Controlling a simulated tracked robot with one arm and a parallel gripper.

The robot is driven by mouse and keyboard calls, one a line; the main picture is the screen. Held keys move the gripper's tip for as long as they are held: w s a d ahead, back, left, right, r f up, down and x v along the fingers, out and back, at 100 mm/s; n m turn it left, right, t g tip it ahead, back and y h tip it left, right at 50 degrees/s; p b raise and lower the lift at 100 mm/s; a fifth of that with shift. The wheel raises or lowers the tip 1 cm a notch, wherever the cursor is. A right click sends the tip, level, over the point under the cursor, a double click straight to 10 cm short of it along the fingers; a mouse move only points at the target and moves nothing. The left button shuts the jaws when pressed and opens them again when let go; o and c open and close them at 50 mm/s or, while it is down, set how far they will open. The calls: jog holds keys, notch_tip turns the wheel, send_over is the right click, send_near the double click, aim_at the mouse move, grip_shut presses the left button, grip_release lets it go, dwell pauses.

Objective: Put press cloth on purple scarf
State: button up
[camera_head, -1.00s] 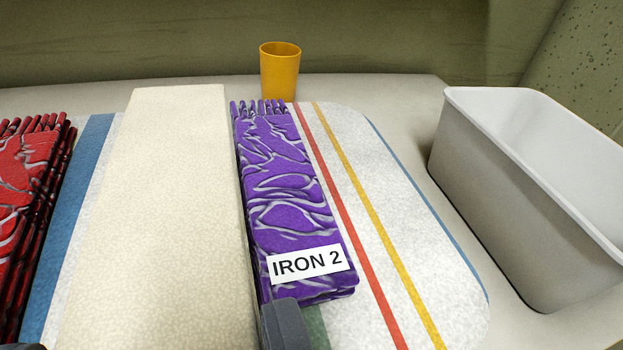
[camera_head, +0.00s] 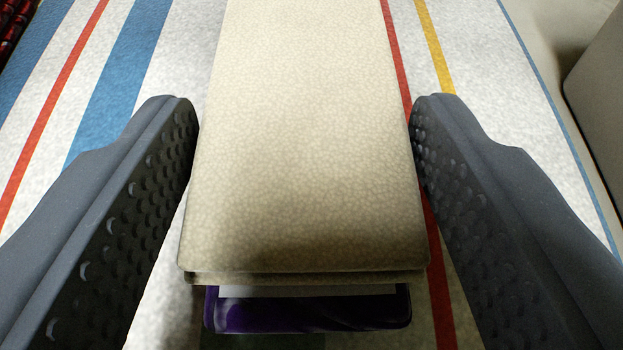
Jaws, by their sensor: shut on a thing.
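The press cloth (camera_head: 305,180) is a cream folded slab running away from me through the middle of the view. My gripper (camera_head: 304,108) has one dark grey finger on each side of it and is shut on its long edges near the fingertips. The purple scarf (camera_head: 300,315) is directly beneath the cloth. Only its near end and a strip of its white label show below the cloth's near edge; the rest is hidden. I cannot tell whether the cloth rests fully on the scarf or is just above it.
The striped white board (camera_head: 500,120) lies under everything, with bare surface on both sides. A bit of the red scarf (camera_head: 14,28) shows at the top left corner. The grey-white bin (camera_head: 600,95) stands at the right edge, beyond the board.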

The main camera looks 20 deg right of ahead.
jog(key=o, duration=1)
jog(key=shift+c, duration=0.2)
jog(key=shift+s, duration=0.1)
jog(key=p+v, duration=0.1)
jog(key=v, duration=1.1)
jog(key=shift+p, duration=0.3)
jog(key=shift+r, duration=0.1)
